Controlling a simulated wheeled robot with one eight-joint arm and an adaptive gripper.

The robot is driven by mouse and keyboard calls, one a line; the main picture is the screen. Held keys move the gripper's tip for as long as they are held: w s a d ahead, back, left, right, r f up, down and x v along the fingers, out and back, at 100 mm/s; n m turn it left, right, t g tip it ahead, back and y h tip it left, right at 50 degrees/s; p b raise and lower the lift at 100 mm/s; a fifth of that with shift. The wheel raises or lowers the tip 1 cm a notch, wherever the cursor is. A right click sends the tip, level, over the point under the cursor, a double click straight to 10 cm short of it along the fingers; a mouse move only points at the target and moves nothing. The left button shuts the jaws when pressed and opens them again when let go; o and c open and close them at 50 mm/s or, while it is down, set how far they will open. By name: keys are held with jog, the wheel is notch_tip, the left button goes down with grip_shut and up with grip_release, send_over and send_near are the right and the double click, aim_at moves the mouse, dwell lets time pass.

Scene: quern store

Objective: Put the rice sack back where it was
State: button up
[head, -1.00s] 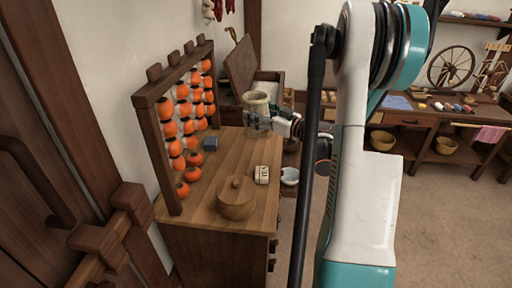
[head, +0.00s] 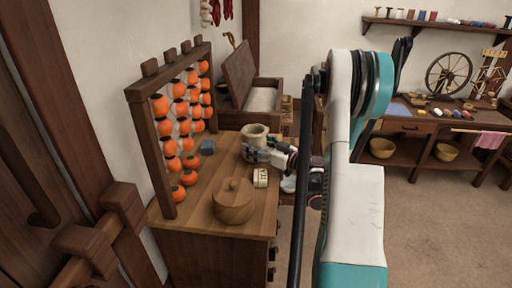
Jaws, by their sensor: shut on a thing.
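The rice sack (head: 253,132), a pale beige, round, open-topped thing, is upright at the far end of the wooden cabinet top (head: 215,170). My gripper (head: 256,150) is shut on it from the right, its dark and pale fingers across the lower front. The fingers hide that lower part, so I cannot tell whether the sack touches the cabinet top.
A rack of orange balls (head: 180,125) stands along the cabinet's left side. A lidded wooden pot (head: 234,203), a small pale block with dark marks (head: 260,178) and a blue block (head: 208,147) are on top. An open wooden chest (head: 262,97) is behind.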

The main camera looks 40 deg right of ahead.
jog(key=o, duration=0.7)
jog(key=shift+f, duration=0.15)
jog(key=o, duration=0.4)
jog(key=shift+r, duration=0.3)
jog(key=s+d, duration=0.2)
jog(key=s, duration=1)
jog(key=shift+p, duration=0.45)
jog(key=shift+w, duration=0.1)
